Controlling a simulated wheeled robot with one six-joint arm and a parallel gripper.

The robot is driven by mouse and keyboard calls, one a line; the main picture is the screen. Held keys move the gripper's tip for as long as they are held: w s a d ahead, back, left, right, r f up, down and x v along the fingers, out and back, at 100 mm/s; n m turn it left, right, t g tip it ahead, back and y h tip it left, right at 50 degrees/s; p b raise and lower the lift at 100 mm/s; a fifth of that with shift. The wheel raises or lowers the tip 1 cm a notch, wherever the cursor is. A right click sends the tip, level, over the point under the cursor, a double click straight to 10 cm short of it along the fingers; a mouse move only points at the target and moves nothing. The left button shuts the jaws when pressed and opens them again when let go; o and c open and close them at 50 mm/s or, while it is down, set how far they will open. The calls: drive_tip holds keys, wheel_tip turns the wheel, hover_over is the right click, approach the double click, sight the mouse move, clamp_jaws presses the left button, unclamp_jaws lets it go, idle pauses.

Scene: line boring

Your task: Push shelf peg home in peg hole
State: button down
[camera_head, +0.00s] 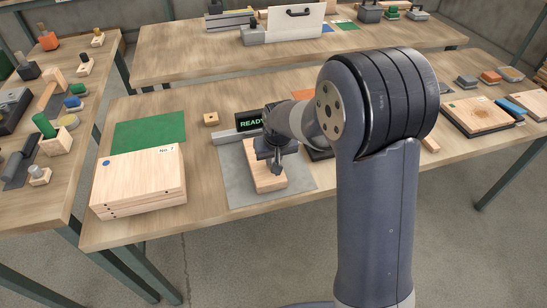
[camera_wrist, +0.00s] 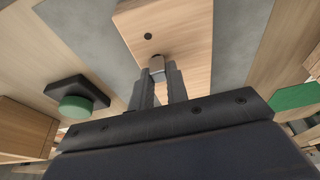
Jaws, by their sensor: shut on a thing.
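My gripper (camera_head: 276,158) is over a light wooden board (camera_head: 268,183) that lies on a grey mat (camera_head: 238,188) in the head view. In the wrist view its two fingers (camera_wrist: 158,78) are shut on a small grey shelf peg (camera_wrist: 156,62), of which only the end shows between the fingertips. The wooden board (camera_wrist: 190,30) is beyond the fingers. A dark round peg hole (camera_wrist: 148,36) shows in the board, a little above the peg in the picture and apart from it. Whether the peg touches the board I cannot tell. My arm hides part of the board in the head view.
A stack of wooden boards (camera_head: 138,182) and a green mat (camera_head: 150,133) are at left. A READY display (camera_head: 252,121) and a grey bar stand behind the board. A green button (camera_wrist: 75,107) on a black base is at the wrist view's left.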

drive_tip(key=shift+f, duration=0.2)
drive_tip(key=c, duration=1.3)
unclamp_jaws()
drive_tip(key=p+v, duration=0.4)
drive_tip(key=v, duration=0.4)
drive_tip(key=shift+p, duration=0.4)
drive_tip(key=shift+b+x, duration=2.45)
drive_tip(key=shift+x, duration=1.55)
drive_tip(key=shift+r, duration=0.15)
